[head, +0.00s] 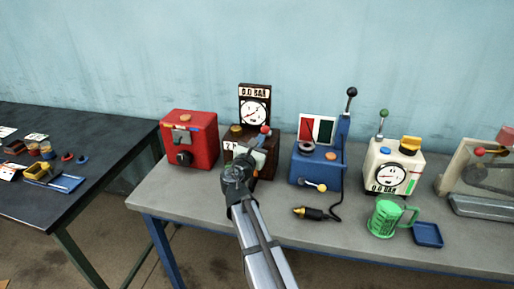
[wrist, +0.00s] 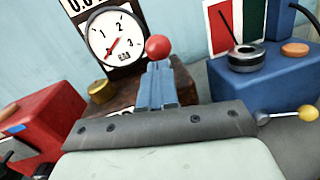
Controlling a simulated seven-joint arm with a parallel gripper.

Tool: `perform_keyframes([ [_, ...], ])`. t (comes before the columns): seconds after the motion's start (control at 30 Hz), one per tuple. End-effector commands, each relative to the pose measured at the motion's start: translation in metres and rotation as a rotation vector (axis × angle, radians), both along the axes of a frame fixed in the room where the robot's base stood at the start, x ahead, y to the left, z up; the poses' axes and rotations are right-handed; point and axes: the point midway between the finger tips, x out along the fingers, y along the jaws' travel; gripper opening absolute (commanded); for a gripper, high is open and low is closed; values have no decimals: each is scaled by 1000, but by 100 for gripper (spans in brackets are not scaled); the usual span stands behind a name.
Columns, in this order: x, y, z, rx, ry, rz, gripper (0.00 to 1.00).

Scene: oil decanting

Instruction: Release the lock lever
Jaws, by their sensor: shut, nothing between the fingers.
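My gripper (head: 262,140) is shut and empty in front of the brown machine (head: 237,146) with the pressure dial. In the wrist view my closed blue-grey fingers (wrist: 158,75) point at a red ball knob (wrist: 158,47). The knob also shows in the head view (head: 265,129), right by the fingertips. Whether they touch it I cannot tell. My fingers hide the stem below the knob. No label marks which lever is the lock lever. The dial (wrist: 116,38) sits left of the knob, and its sign reads 0.0 BAR in the head view.
A red machine (head: 190,139) stands left, close to the brown one. A blue machine (head: 314,170) with a tall black-knobbed lever (head: 351,92) stands right. Further right are a cream machine (head: 386,168) and a green jug (head: 385,218). The grey table's front left (head: 185,197) is clear.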

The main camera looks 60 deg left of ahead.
Motion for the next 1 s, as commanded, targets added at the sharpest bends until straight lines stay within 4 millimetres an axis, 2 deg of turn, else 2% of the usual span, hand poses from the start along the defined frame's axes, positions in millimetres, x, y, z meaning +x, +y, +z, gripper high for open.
perform_keyframes([
  [1.0, 3, 3, 11, -61, 62, 0, 0],
])
